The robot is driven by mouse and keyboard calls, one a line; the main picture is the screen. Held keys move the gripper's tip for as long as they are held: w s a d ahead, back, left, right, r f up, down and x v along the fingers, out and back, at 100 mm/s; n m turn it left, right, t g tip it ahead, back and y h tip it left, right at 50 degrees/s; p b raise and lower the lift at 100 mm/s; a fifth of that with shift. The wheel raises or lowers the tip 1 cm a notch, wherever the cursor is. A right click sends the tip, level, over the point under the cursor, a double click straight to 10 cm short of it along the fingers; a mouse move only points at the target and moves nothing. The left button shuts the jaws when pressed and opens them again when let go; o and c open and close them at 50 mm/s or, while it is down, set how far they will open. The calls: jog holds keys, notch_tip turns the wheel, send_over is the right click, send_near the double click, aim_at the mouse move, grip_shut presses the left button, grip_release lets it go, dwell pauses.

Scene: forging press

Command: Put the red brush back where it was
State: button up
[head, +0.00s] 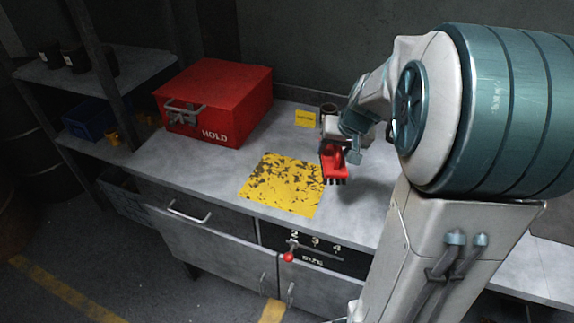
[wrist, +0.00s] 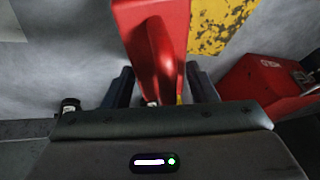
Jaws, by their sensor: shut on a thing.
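The red brush (head: 335,161) with dark bristles is in my gripper (head: 333,146), over the grey bench just right of the yellow worn patch. In the wrist view the red brush (wrist: 160,45) lies between the two dark fingers of my gripper (wrist: 161,88), which are shut on it. The bristles point down toward the front. I cannot tell whether they touch the bench top.
The yellow patch (head: 283,184) lies on the bench (head: 220,178). A red box marked HOLD (head: 214,103) stands at the back left. A small yellow label (head: 305,118) and a dark cup (head: 328,108) are at the back. A red-knobbed lever (head: 288,257) is on the front.

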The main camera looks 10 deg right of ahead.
jog(key=w+a+f, duration=0.2)
jog(key=a, duration=0.1)
jog(key=w+a+f+p, duration=0.1)
jog(key=w+a+f, duration=0.1)
jog(key=a, duration=0.1)
jog(key=w+a+f+p, duration=0.1)
jog(key=w+a+f, duration=0.1)
jog(key=w+a, duration=0.1)
jog(key=shift+f, duration=2.35)
jog(key=shift+f, duration=0.1)
jog(key=o, duration=0.9)
jog(key=shift+o, duration=0.2)
jog(key=v, duration=1.2)
jog(key=s+a+r+n+g, duration=0.1)
jog(key=s+r, duration=0.1)
jog(key=s, duration=0.9)
jog(key=s+r+n+h, duration=0.1)
jog(key=s+r, duration=0.2)
jog(key=s, duration=0.8)
jog(key=shift+s+a+n+g+p, duration=0.15)
jog(key=shift+a+n+g+p, duration=0.15)
jog(key=shift+a+g+p, duration=0.15)
jog(key=shift+r, duration=0.1)
